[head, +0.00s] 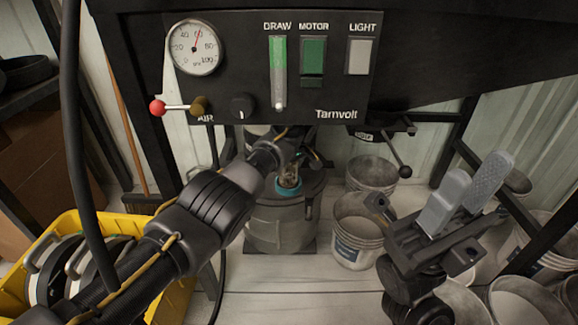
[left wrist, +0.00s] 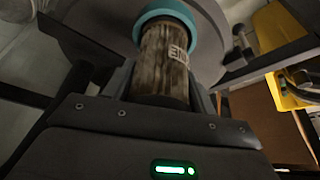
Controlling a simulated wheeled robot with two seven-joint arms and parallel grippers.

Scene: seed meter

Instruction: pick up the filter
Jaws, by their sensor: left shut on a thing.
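The filter is a dirty brown cylinder with a teal end ring and a pale printed label. In the left wrist view the filter (left wrist: 165,62) stands between the fingers of my left gripper (left wrist: 165,95), which is shut on it. In the head view the filter (head: 289,182) shows with its teal ring at the top of the grey canister (head: 280,225), below the control panel. My left gripper (head: 290,160) is partly hidden there by its own wrist. I cannot tell whether the filter is clear of the canister. My right gripper (head: 465,190) is open and empty at the right.
The panel (head: 270,65) with gauge, switches and a red-knobbed lever (head: 158,107) hangs above the canister. White buckets (head: 358,230) stand to its right. A yellow crate (head: 120,224) is at the left. Dark frame posts stand on both sides.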

